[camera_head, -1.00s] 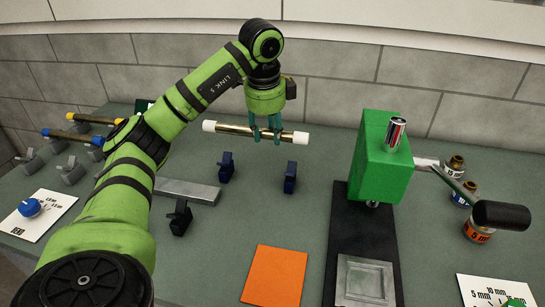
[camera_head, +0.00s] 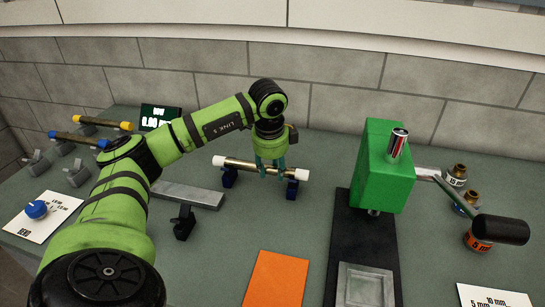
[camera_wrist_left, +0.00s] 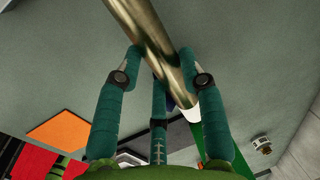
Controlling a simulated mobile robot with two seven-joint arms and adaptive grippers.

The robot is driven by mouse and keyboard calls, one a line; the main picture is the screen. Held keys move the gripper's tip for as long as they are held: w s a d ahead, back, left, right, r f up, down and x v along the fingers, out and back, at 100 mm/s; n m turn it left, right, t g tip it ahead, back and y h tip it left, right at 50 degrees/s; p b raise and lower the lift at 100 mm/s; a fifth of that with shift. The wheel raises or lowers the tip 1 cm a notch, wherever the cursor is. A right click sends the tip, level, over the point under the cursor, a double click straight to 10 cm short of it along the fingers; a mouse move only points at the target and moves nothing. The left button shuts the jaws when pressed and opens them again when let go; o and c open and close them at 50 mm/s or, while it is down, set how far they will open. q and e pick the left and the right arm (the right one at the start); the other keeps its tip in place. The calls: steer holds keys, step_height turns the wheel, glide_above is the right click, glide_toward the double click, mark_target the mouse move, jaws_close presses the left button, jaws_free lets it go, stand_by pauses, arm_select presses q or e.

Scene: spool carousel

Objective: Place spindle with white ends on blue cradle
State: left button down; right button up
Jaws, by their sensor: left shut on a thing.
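The spindle with white ends (camera_head: 240,165) is a brass-coloured rod with a white cap at each end. My left gripper (camera_head: 271,168) is shut on it, right of its middle. In the left wrist view the spindle (camera_wrist_left: 150,40) passes between the teal fingers (camera_wrist_left: 166,65). My right gripper is not in view.
A green press (camera_head: 382,165) on a black base stands at the right, with a can on top and a black-handled lever. Spindles with yellow and blue ends (camera_head: 103,122) lie on grey supports at the left. A black support (camera_head: 184,221) and orange sheet (camera_head: 275,279) are in front.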

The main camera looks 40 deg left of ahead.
arm_select(q)
steer(key=c, duration=1)
jaws_free()
steer(key=shift+c, duration=0.2)
step_height(320, 180, up, 12)
steer(key=s+d, duration=0.1)
steer(key=s, duration=0.1)
steer(key=shift+d+b, duration=0.15)
steer(key=shift+b, duration=0.2)
steer(key=shift+s+f, duration=0.1)
steer(key=shift+f, duration=0.1)
